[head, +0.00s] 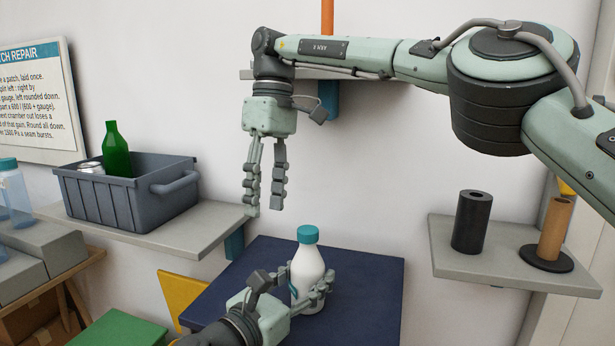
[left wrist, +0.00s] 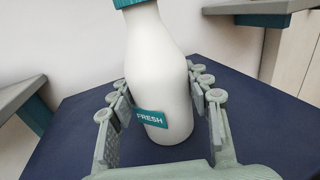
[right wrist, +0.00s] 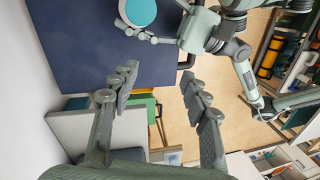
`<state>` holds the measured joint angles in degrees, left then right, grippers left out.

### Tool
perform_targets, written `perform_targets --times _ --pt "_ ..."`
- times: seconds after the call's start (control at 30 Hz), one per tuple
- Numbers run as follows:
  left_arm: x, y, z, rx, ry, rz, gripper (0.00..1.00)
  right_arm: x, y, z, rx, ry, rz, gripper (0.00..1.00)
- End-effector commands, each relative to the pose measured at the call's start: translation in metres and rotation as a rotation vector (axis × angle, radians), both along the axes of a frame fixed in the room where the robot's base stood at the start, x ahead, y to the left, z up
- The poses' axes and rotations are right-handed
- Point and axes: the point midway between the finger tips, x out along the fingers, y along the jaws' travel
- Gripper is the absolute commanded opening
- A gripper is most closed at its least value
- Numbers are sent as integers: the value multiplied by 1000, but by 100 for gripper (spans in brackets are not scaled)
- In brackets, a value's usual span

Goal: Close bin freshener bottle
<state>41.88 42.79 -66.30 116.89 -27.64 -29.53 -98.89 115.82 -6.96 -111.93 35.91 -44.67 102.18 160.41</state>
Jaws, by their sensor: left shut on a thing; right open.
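The white freshener bottle (head: 307,271) stands upright on the dark blue table, with a teal cap (head: 307,234) on its neck. I cannot tell how tightly the cap sits. The bottle's FRESH label shows in the left wrist view (left wrist: 150,118). My left gripper (head: 292,290) is shut around the bottle's body, a finger on each side; the fingers also show in the left wrist view (left wrist: 165,105). My right gripper (head: 264,205) is open and empty, pointing down, higher than the cap and to its left. In the right wrist view the cap (right wrist: 140,11) is at the top, beyond the fingertips.
The dark blue table (head: 370,270) is mostly clear. A grey bin (head: 125,200) with a green bottle (head: 116,150) sits on the left shelf. A black cylinder (head: 471,220) and a brown tube (head: 553,228) stand on the right shelf. An upper shelf is behind my right arm.

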Motion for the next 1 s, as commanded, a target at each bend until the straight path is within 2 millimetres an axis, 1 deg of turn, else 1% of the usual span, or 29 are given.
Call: perform_targets --times 0.03,0.17,0.2,0.27,0.3,0.57,0.8,0.97,1.0 --pt "0 0 0 0 0 0 0 -5 9 18 47 -21 32 47" --pt "0 0 0 0 0 0 0 -24 36 63 177 -71 120 47" --pt "0 0 0 0 0 0 0 -31 44 77 217 -86 148 47" --pt "0 0 0 0 0 0 0 -43 56 98 274 -109 190 47" --pt "0 0 0 0 0 0 0 -38 50 87 270 -120 290 47" --pt "0 0 0 0 0 0 0 -33 29 75 296 -223 926 47" --pt "0 0 0 0 0 0 0 -29 10 65 310 -286 1554 47" --pt "0 0 0 0 0 0 0 -26 -4 59 319 -305 1975 47" --pt "0 0 0 0 0 0 0 -25 -7 58 323 -305 2082 47"
